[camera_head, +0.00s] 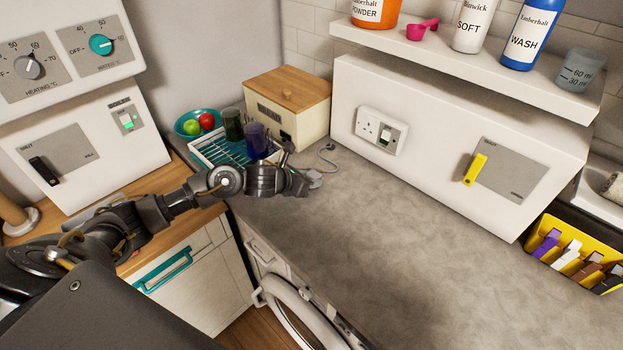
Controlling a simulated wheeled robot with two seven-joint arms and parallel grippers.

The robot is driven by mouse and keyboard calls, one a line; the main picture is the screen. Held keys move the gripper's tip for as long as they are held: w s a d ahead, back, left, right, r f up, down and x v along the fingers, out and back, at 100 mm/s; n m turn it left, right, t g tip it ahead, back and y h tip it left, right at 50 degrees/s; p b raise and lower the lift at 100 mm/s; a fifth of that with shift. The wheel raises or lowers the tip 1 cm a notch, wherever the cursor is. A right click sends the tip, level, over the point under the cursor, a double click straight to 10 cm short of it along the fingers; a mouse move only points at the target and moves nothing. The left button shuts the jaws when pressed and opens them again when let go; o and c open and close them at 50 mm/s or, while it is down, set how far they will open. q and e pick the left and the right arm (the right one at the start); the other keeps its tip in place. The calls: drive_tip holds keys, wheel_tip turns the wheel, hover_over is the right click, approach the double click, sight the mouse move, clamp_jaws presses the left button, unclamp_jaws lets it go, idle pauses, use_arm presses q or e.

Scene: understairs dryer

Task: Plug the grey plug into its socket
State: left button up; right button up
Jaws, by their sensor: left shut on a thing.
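My left gripper (304,182) is over the back left of the grey worktop, shut on the grey plug (315,181). The plug is small and partly hidden by the fingers. A thin grey cord (328,157) loops behind it towards the white boxed wall. The white socket (381,131) with a switch is on the front of that boxing, to the right of and above the gripper. The plug is apart from the socket, and the socket's holes look empty. My right gripper is not in view.
A dish rack (219,150) with dark tumblers and a wooden-topped bread box (287,93) stand close behind my left gripper. A shelf (462,62) with bottles overhangs the socket. A yellow lever (475,169) sticks out at right. The worktop (400,230) in front is clear.

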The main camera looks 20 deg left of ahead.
use_arm(q)
wheel_tip(320, 180, up, 6)
drive_tip(key=p, duration=0.3)
drive_tip(key=shift+f, duration=0.15)
drive_tip(key=shift+s, duration=0.1)
